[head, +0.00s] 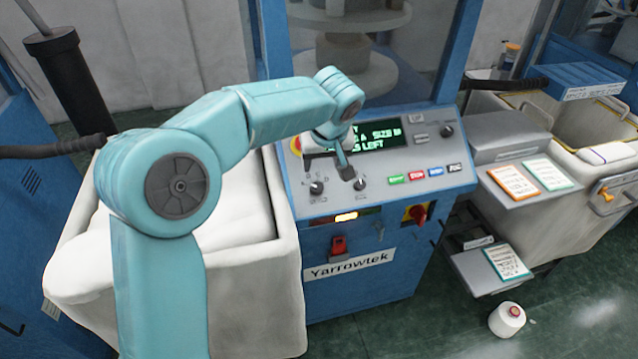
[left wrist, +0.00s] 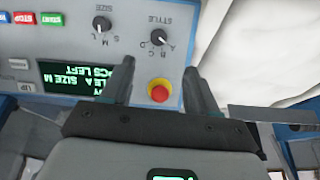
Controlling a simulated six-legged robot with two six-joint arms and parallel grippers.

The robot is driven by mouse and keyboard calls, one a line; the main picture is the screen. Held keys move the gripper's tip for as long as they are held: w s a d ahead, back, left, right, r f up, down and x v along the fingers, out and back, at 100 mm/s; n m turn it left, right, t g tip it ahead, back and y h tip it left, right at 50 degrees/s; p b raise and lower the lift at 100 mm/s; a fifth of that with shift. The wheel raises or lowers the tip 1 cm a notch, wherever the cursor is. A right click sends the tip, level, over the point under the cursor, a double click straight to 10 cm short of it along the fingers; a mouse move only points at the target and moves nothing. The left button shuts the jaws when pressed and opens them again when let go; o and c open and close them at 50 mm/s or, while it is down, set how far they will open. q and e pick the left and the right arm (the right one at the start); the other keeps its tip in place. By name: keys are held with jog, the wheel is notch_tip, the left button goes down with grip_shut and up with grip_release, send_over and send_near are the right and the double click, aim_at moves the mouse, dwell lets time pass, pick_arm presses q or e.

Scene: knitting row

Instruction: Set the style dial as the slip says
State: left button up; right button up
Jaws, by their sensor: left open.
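The style dial (head: 316,187) is a small dark knob at the lower left of the grey control panel. In the left wrist view, which is upside down, the style dial (left wrist: 158,37) has letters around it, and its mark seems to point near A. The panel display (head: 372,135) shows style A and size M. My left gripper (head: 345,165) is over the panel, its fingers apart and empty. In the left wrist view the gripper (left wrist: 158,75) points toward the style dial without touching it. Paper slips, orange-edged (head: 514,182) and green-edged (head: 548,173), lie on the side shelf, too small to read.
The size dial (head: 360,183) is right of the style dial. A red button (left wrist: 159,90) shows between my fingers. Coloured buttons (head: 415,175) line the panel. Another slip (head: 507,262) lies on a lower shelf. A white yarn cone (head: 507,319) stands on the floor.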

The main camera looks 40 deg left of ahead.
aim_at(318, 188)
pick_arm(q)
jog(key=p+x, duration=0.2)
jog(key=x, duration=1)
jog(key=shift+f, duration=0.3)
jog(key=shift+w+f, duration=0.2)
jog(key=shift+f, duration=0.25)
jog(key=shift+a, duration=0.1)
jog(key=shift+c, duration=0.3)
jog(key=c, duration=1)
